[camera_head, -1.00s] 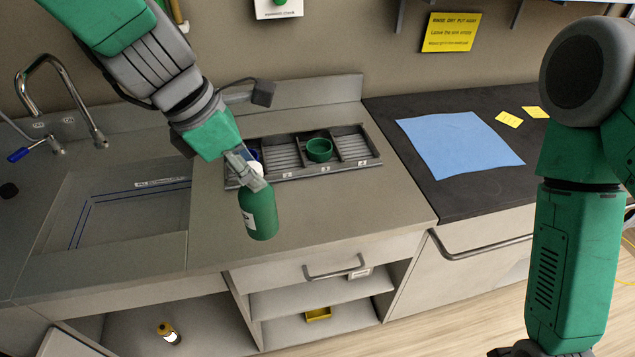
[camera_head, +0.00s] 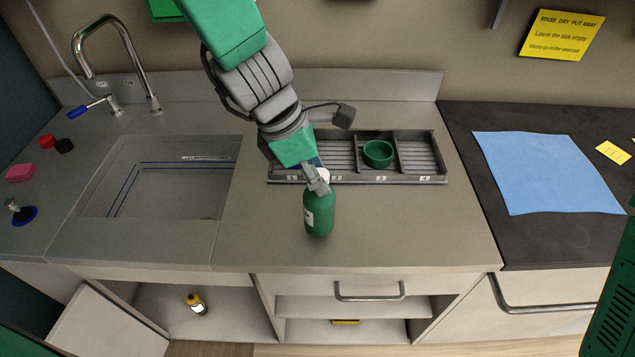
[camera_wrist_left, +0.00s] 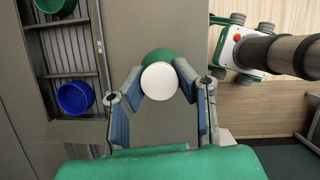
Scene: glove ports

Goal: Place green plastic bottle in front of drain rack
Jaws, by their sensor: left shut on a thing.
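The green plastic bottle (camera_head: 319,214) with a white cap is upright over the grey counter, in front of the drain rack (camera_head: 358,181). I cannot tell whether its base touches the counter. My left gripper (camera_head: 318,184) is shut on the bottle near its cap. In the left wrist view the white cap (camera_wrist_left: 160,81) shows between the two fingers, with the green body (camera_wrist_left: 158,55) beyond. The rack has numbered sections; a green cup (camera_head: 378,153) stands in one and a blue cup (camera_wrist_left: 74,98) in another. My right gripper is not in view.
The sink (camera_head: 160,190) lies to the left, with a faucet (camera_head: 112,50) behind it. A blue cloth (camera_head: 545,170) lies on the dark counter to the right. Bare counter (camera_head: 420,220) extends right of the bottle. A yellow-capped bottle (camera_head: 196,303) stands in the cupboard below.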

